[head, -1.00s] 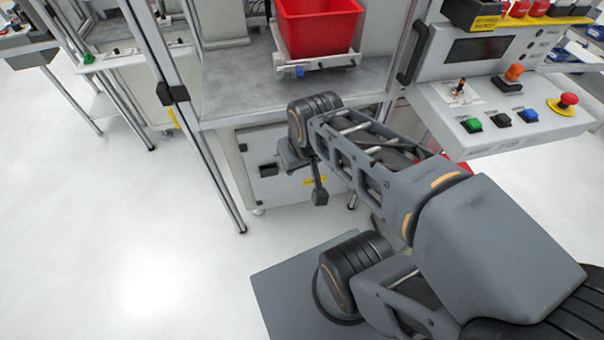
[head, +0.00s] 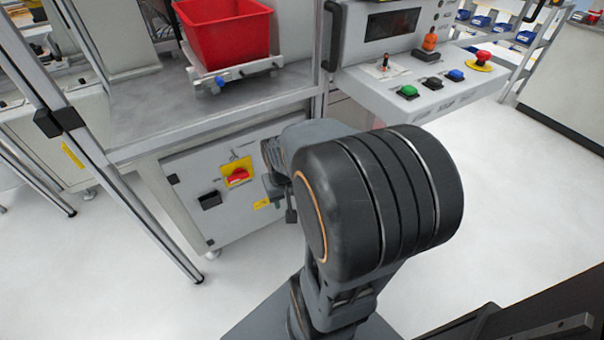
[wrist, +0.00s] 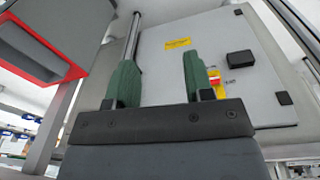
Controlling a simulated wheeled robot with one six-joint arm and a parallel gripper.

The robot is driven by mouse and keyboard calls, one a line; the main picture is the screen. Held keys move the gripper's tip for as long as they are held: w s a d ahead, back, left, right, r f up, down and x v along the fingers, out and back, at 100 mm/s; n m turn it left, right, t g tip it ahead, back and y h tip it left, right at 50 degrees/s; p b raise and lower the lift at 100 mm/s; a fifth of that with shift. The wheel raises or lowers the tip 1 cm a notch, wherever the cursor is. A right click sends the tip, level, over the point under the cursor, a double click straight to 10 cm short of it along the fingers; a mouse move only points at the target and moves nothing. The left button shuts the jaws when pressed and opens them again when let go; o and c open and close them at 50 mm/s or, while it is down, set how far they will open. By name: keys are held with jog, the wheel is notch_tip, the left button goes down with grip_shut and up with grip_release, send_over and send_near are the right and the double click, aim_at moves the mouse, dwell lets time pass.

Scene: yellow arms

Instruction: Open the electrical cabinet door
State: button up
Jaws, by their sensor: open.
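The grey electrical cabinet door (head: 225,215) is under the bench and looks shut flush. It bears a black handle (head: 209,200), a red rotary switch on a yellow plate (head: 237,175) and a yellow label (head: 262,203). In the wrist view the door (wrist: 205,50) appears turned over, with the black handle (wrist: 240,58) to the right and the switch (wrist: 214,77) partly behind a finger. My gripper (wrist: 159,60) is open and empty, its green fingers apart. In the head view my gripper (head: 281,196) is near the door's right part, mostly hidden by my arm.
A red bin (head: 228,35) stands on the bench above. A control panel (head: 430,85) with buttons juts out at the right. A metal frame post (head: 110,165) stands left of the cabinet. The floor in front of the door is clear.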

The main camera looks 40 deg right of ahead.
jog(key=w+d+f+m+t+h+b, duration=0.1)
jog(key=w+d+f+t+h+b, duration=0.1)
jog(key=d+f+b, duration=1)
jog(key=w+d+f+m+t+h+b, duration=0.1)
jog(key=w+d+f+t+h, duration=0.15)
jog(key=d+f, duration=1)
jog(key=w+a+r+n+t+h+b, duration=0.15)
jog(key=w+r+t, duration=0.25)
jog(key=w+t, duration=0.5)
jog(key=w+d, duration=0.1)
jog(key=w, duration=0.2)
jog(key=w+d+t+b, duration=0.1)
jog(key=w+d, duration=0.1)
jog(key=w, duration=0.1)
jog(key=w+d+t+b, duration=0.1)
jog(key=w, duration=0.2)
jog(key=shift+w+d, duration=0.25)
jog(key=shift+w, duration=0.05)
grip_shut()
